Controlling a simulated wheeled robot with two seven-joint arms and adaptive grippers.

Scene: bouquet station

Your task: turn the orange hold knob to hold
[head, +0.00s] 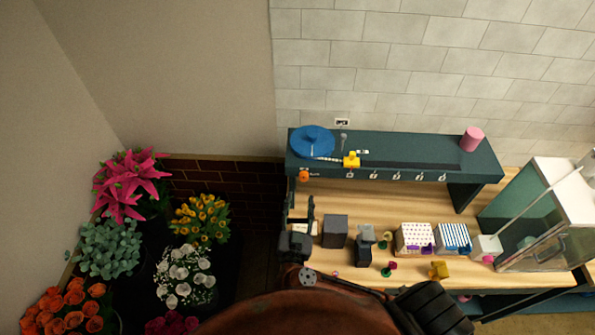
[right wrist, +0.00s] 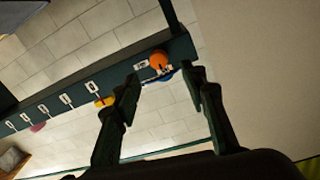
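The orange hold knob (head: 304,175) sits on the front edge of the dark raised shelf (head: 400,170), at its left end. In the right wrist view the orange knob (right wrist: 158,60) lies ahead of the fingertips, between their lines, with a small white label beside it. My right gripper (head: 300,203) is open and empty, just below the knob in the head view. Its two fingers (right wrist: 162,82) are spread apart in the right wrist view, and they seem not to touch the knob. The knob's setting is too small to read. My left gripper is not in view.
On the shelf are a blue disc (head: 312,141), a yellow piece (head: 351,160) and a pink cylinder (head: 472,139). Grey blocks (head: 335,231) and patterned boxes (head: 414,238) stand on the wooden bench below. Flowers (head: 200,220) fill the left. A glass case (head: 545,225) stands right.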

